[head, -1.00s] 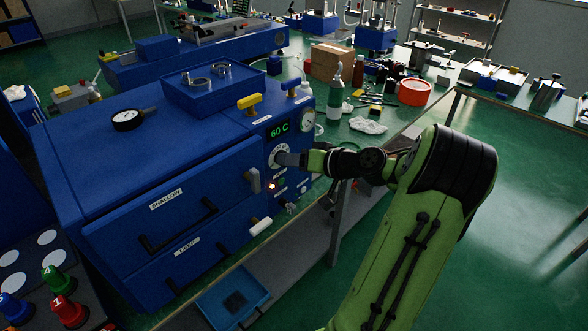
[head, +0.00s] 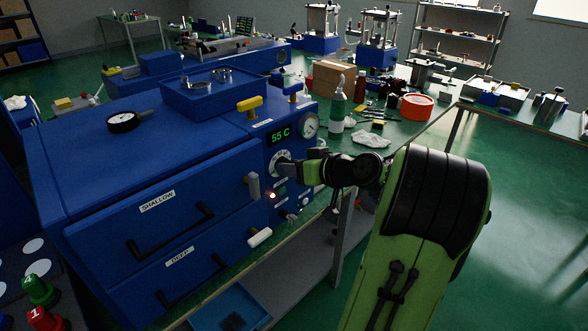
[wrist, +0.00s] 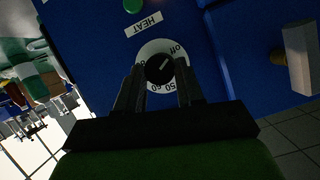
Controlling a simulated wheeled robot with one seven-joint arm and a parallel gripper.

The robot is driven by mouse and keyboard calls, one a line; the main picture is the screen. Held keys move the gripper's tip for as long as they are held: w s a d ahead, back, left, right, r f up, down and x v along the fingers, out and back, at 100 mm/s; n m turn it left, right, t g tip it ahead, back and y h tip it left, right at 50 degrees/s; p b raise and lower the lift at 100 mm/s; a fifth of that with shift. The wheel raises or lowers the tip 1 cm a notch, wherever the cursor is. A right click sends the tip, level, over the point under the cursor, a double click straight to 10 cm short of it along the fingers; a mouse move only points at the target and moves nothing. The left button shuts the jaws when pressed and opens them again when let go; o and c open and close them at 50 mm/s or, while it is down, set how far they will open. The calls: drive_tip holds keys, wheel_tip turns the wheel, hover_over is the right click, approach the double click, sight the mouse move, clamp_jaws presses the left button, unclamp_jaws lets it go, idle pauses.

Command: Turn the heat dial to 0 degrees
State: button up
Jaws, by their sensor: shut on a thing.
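The heat dial (wrist: 160,68) is a black knob with a pale pointer line on a white round scale, below a HEAT label (wrist: 144,24) in the wrist view. "off", "50" and "60" can be read on the scale. My gripper (wrist: 158,75) has its two fingers on either side of the knob and is shut on it. In the head view the dial (head: 277,160) sits on the blue press's front panel, partly hidden by my gripper (head: 287,167). The green display (head: 280,134) above it reads 55 C.
Near the dial are a pressure gauge (head: 309,125), a lit red lamp (head: 271,195), a grey lever (head: 253,186) and a white handle (head: 260,237). Yellow handles (head: 249,104) stand on the press top. The floor at right is clear.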

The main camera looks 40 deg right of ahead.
drive_tip(key=o, duration=1)
drive_tip(key=shift+o, duration=0.2)
drive_tip(key=p+v, duration=0.4)
drive_tip(key=v, duration=1.1)
drive_tip(key=shift+s, duration=0.3)
drive_tip(key=shift+r, duration=0.1)
